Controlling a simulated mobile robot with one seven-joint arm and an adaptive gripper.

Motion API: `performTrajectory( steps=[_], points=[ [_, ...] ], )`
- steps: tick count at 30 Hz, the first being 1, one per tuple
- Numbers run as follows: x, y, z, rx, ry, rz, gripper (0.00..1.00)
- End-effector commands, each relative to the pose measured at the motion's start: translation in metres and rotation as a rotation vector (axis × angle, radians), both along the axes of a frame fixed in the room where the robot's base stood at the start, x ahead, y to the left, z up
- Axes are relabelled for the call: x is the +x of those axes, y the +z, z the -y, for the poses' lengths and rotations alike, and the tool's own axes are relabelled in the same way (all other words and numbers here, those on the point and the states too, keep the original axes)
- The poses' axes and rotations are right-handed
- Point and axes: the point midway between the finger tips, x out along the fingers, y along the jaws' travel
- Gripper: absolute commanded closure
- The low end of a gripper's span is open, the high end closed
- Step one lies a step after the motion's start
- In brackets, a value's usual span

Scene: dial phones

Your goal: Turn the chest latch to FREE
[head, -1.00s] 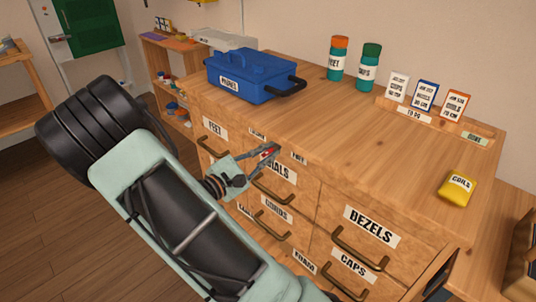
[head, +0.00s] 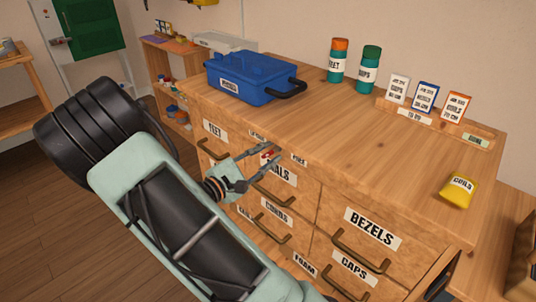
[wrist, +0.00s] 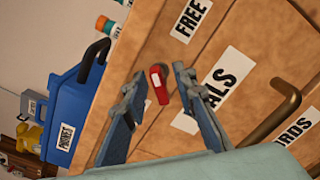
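The chest latch is a small red lever with a pale mark (wrist: 158,84) on the wooden chest front, above the DIALS drawer label (wrist: 216,90). In the head view the latch (head: 267,155) is partly hidden by my gripper. A FREE label (wrist: 191,18) is to the right of the latch in the head view (head: 299,160); a small label (head: 257,135) to its left is too small to read. My gripper (wrist: 158,76) is open, with one finger on each side of the latch. Gaps show between the fingers and the latch in the wrist view.
Drawer handles stick out below, the nearest a brass one (wrist: 274,116). A blue toolbox (head: 250,76) stands on the chest top, with two bottles (head: 354,66), label cards (head: 426,97) and a yellow bag (head: 459,191). The chest-top middle is clear.

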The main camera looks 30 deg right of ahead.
Motion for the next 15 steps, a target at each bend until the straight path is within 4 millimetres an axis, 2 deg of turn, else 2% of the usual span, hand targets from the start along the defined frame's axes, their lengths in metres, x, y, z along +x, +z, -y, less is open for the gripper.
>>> performTrajectory(
  steps=[9, 11, 15],
  points=[
    [-0.001, 0.000, -0.003, -0.001, 0.001, 0.000, 0.74],
    [-0.003, 0.000, -0.008, 0.000, 0.001, 0.001, 0.74],
    [-0.010, 0.000, -0.032, 0.000, 0.004, 0.000, 0.74]
  ],
)
